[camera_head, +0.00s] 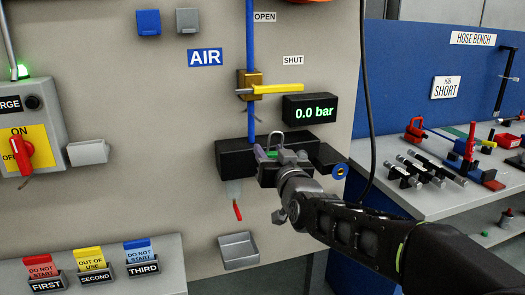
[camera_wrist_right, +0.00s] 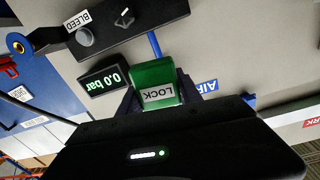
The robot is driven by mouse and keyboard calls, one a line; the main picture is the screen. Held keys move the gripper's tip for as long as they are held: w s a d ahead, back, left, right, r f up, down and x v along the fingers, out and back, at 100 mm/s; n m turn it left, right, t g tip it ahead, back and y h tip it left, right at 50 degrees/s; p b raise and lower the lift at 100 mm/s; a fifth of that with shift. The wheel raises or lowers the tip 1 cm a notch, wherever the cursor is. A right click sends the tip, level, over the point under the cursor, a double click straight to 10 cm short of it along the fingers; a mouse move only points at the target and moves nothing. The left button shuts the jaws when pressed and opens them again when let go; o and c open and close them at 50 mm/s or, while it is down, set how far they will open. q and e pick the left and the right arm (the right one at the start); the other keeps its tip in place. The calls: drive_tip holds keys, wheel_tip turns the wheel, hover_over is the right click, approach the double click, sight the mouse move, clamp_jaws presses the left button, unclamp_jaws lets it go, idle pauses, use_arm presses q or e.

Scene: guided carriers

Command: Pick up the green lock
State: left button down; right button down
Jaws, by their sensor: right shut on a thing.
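The green lock (camera_wrist_right: 153,74) shows in the right wrist view with a white "LOCK" label, upside down in that picture. My right gripper (camera_wrist_right: 158,92) is shut on it, one dark finger at each side. In the head view my right gripper (camera_head: 280,157) is in front of the black box on the air panel, below the pressure display. A grey shackle (camera_head: 277,136) sticks up there, while the lock's green body is mostly hidden by the gripper. I cannot tell whether the lock touches the box. My left gripper is not in view.
A yellow valve handle (camera_head: 277,88) sits on the blue air pipe, above the pressure display (camera_head: 309,111) reading 0.0 bar. A small grey tray (camera_head: 238,250) is below. Three tag holders (camera_head: 94,276) stand at lower left. The hose bench (camera_head: 440,190) at right carries several parts.

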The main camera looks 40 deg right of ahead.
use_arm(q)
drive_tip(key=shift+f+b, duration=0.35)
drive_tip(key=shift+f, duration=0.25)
use_arm(e)
drive_tip(key=v, duration=0.4)
